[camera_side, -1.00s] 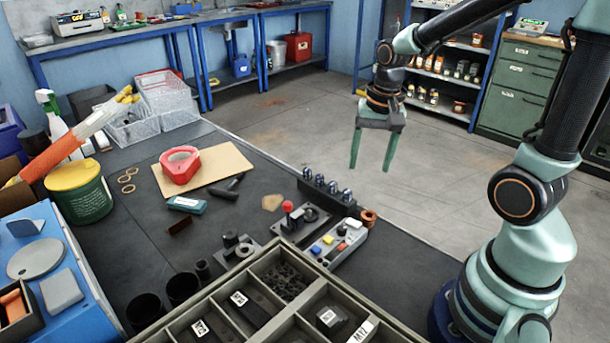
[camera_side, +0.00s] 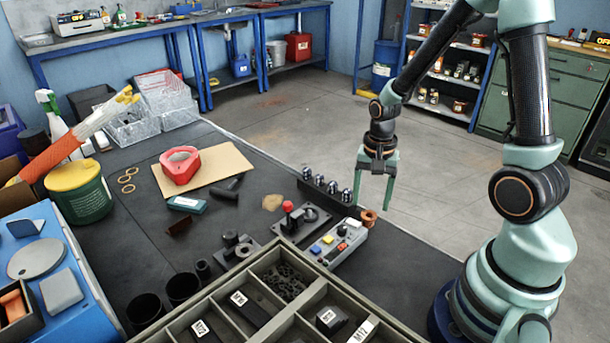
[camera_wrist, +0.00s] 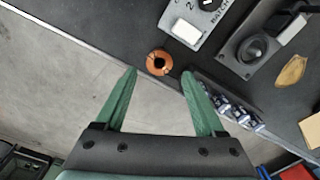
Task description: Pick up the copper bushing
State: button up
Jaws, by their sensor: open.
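The copper bushing (camera_side: 369,216) is a small orange-brown ring on the dark bench top, close to the bench edge and beside the grey button box. My gripper (camera_side: 372,205) is open and empty, pointing down above the bushing's area in the side view. Its two green fingers (camera_wrist: 158,72) are spread apart in the wrist view, with nothing between them.
The grey button box (camera_side: 340,243) with coloured buttons stands right next to the bushing. A dark block with several shiny knobs (camera_side: 326,186) is behind it, close to my fingers. A divided parts tray (camera_side: 262,322) fills the front. The floor beyond the bench edge is open.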

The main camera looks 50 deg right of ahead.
aim_at(369, 213)
jog(key=f, duration=0.3)
jog(key=shift+s+a+f, duration=0.25)
jog(key=shift+a+f, duration=0.05)
jog(key=shift+f, duration=0.5)
grip_shut()
jog(key=shift+r, duration=0.1)
notch_tip(369, 213, up, 20)
jog(key=shift+w, duration=0.15)
